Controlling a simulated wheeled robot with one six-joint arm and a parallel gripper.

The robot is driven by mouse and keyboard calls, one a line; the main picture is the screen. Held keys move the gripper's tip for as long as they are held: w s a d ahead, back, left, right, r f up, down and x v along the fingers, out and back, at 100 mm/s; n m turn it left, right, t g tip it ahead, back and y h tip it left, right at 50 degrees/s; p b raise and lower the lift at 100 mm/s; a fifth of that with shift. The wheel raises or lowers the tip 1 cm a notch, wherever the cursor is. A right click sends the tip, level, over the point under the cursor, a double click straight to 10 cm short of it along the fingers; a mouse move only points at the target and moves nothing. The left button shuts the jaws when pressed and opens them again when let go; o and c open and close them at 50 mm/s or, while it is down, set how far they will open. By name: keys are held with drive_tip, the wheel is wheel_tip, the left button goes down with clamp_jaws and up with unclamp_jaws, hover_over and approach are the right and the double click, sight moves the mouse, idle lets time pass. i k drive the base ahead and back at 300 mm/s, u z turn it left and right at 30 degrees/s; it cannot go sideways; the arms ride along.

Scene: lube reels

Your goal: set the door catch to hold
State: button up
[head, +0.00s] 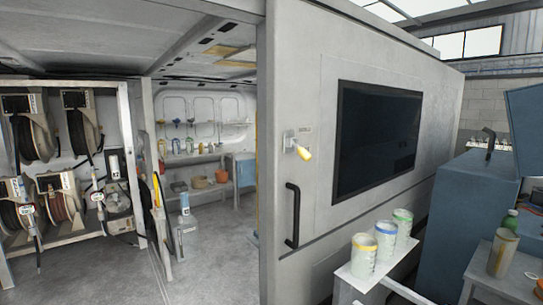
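The door catch (290,141) is a small pale plate with a lever on the grey sliding door (345,225). Its yellow-tipped handle (304,153) slants down to the right. A small label (304,130) sits just above it, too small to read. A black pull handle (292,215) is fixed below the catch. The door has a large dark window (376,138) to the right of the catch. My gripper is not in view.
A pale stand (362,281) with several banded jugs is in front of the door at lower right. A blue cabinet (476,205) and a bench stand farther right. Hose reels (30,137) and shelves are inside at left.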

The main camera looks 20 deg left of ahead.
sight(303, 154)
drive_tip(key=u, duration=2)
drive_tip(key=i, duration=1.4)
drive_tip(key=z, duration=2.2)
drive_tip(key=k, duration=1.35)
drive_tip(key=u, duration=0.75)
drive_tip(key=i, duration=0.95)
drive_tip(key=u, duration=0.3)
